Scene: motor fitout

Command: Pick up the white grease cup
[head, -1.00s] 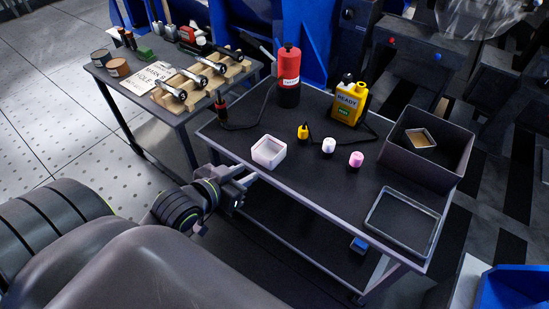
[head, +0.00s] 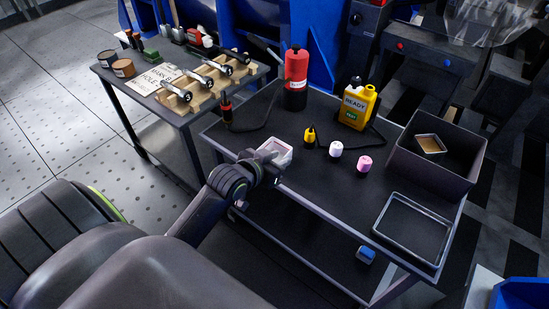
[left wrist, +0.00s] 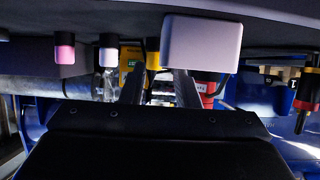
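The white grease cup (head: 336,149), a small white-topped cylinder with a dark lower part, stands upright on the dark table (head: 310,185), between a yellow-topped piece and a pink one. It also shows in the left wrist view (left wrist: 107,50), where the scene appears upside down. My right gripper is not in view.
The pink piece (head: 364,164) and yellow piece (head: 309,137) stand close to the cup. Behind are a red bottle (head: 296,72) and a yellow can (head: 357,106). A dark bin (head: 435,170) and a wire-rimmed tray (head: 413,228) are at right. The table's front middle is clear.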

